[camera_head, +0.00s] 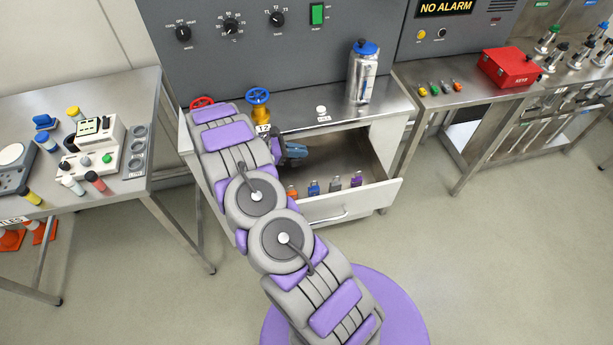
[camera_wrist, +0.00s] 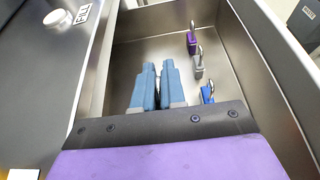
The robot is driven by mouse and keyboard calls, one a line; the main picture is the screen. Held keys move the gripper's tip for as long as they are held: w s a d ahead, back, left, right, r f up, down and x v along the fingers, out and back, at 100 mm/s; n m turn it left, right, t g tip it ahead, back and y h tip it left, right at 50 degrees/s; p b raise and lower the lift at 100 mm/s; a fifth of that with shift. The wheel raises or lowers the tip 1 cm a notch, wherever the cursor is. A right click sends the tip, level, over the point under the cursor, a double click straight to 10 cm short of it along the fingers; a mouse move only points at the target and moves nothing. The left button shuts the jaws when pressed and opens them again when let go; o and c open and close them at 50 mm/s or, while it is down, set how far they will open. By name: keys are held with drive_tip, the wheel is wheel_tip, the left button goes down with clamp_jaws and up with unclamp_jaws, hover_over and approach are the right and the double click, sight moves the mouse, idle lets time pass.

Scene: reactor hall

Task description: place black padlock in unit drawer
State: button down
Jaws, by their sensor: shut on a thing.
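The unit drawer (camera_head: 325,207) is pulled open below the steel counter, and its interior also fills much of the wrist view (camera_wrist: 128,50). My gripper (camera_head: 296,150) is inside the drawer opening, over its floor. An orange padlock (camera_head: 292,192), a blue padlock (camera_head: 314,188), a grey padlock (camera_head: 335,184) and a purple padlock (camera_head: 356,179) stand in a row along the drawer's front wall.
A red valve (camera_head: 202,103), a yellow valve with a blue wheel (camera_head: 259,103) and a silver bottle (camera_head: 362,75) are on the counter above the drawer. A side table (camera_head: 130,88) with instruments stands left. A red box (camera_head: 509,67) is at right. The drawer's back floor looks clear.

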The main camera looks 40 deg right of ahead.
sight(296, 162)
drive_tip(key=f, duration=0.2)
drive_tip(key=a+f+b, duration=0.1)
drive_tip(key=f, duration=0.2)
drive_tip(key=shift+a, duration=0.1)
drive_tip(key=f, duration=0.2)
drive_tip(key=d+f+b, duration=0.1)
drive_tip(key=f, duration=0.1)
drive_tip(key=shift+f, duration=0.4)
drive_tip(key=shift+a+r, duration=0.1)
drive_tip(key=shift+a, duration=0.25)
drive_tip(key=c, duration=1.2)
unclamp_jaws()
drive_tip(key=shift+d, duration=0.25)
